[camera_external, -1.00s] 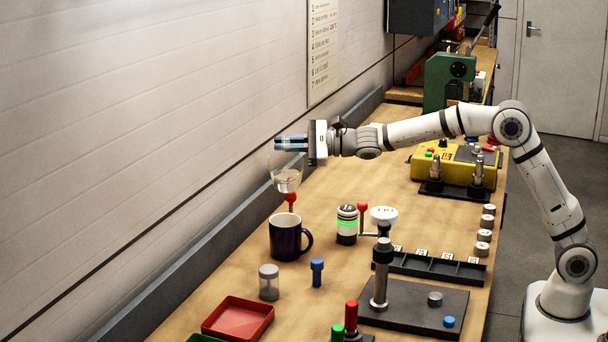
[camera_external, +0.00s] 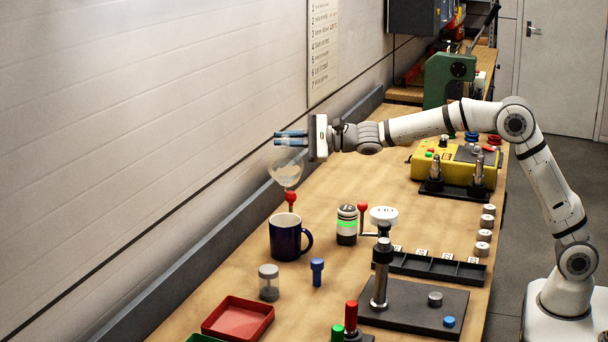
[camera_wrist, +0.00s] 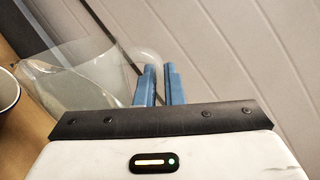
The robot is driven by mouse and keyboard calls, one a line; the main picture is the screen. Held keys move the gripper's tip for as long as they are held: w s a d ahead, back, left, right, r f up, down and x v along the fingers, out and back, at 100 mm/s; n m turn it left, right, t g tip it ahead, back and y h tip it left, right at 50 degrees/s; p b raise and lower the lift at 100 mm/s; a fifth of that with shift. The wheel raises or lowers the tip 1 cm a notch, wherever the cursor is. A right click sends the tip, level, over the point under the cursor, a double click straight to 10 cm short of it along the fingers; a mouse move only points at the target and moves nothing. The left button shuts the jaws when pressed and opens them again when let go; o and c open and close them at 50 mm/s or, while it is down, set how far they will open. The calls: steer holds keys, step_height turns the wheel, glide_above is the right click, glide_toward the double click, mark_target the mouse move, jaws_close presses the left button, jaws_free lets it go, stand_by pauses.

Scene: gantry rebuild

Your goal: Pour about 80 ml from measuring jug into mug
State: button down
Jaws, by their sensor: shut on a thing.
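The clear measuring jug (camera_external: 285,172) hangs from my gripper (camera_external: 291,138) above and slightly behind the dark blue mug (camera_external: 285,240). My gripper's blue fingers are shut on the jug; they also show in the wrist view (camera_wrist: 160,88). The jug (camera_wrist: 85,75) appears tilted, its mouth toward the left in the wrist view. Whether liquid is leaving it cannot be seen clearly. The mug stands upright on the bench, its handle to the right. Its rim (camera_wrist: 12,92) shows at the left edge of the wrist view; its contents are hidden.
A red-topped knob (camera_external: 291,197) stands just behind the mug. A canister with a green band (camera_external: 347,225), a grey-lidded jar (camera_external: 268,283) and a blue peg (camera_external: 317,272) stand nearby. A red tray (camera_external: 238,318) lies in front. The wall runs along the left.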

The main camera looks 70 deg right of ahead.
mark_target(286, 164)
steer(key=shift+s+a+n+b, duration=0.25)
steer(key=shift+a+n, duration=0.3)
steer(key=shift+n, duration=0.15)
steer(key=shift+s+a+n+b, duration=0.2)
steer(key=shift+a+n, duration=0.3)
steer(key=shift+n, duration=0.2)
stand_by(1.6)
steer(key=d+m, duration=0.1)
steer(key=w+d+m+p, duration=0.1)
steer(key=m, duration=0.1)
steer(key=shift+d+r, duration=0.1)
steer(key=shift+d, duration=0.15)
steer(key=shift+f+m, duration=0.3)
steer(key=shift+f, duration=0.1)
steer(key=shift+w+d+f+m+b, duration=0.25)
steer(key=shift+d+f+m+b, duration=0.3)
steer(key=shift+f+m, duration=0.1)
steer(key=shift+r+m, duration=0.1)
steer(key=shift+m, duration=0.15)
steer(key=shift+d, duration=0.15)
steer(key=shift+w+m+p, duration=0.1)
steer(key=shift+m+p, duration=0.2)
stand_by(0.5)
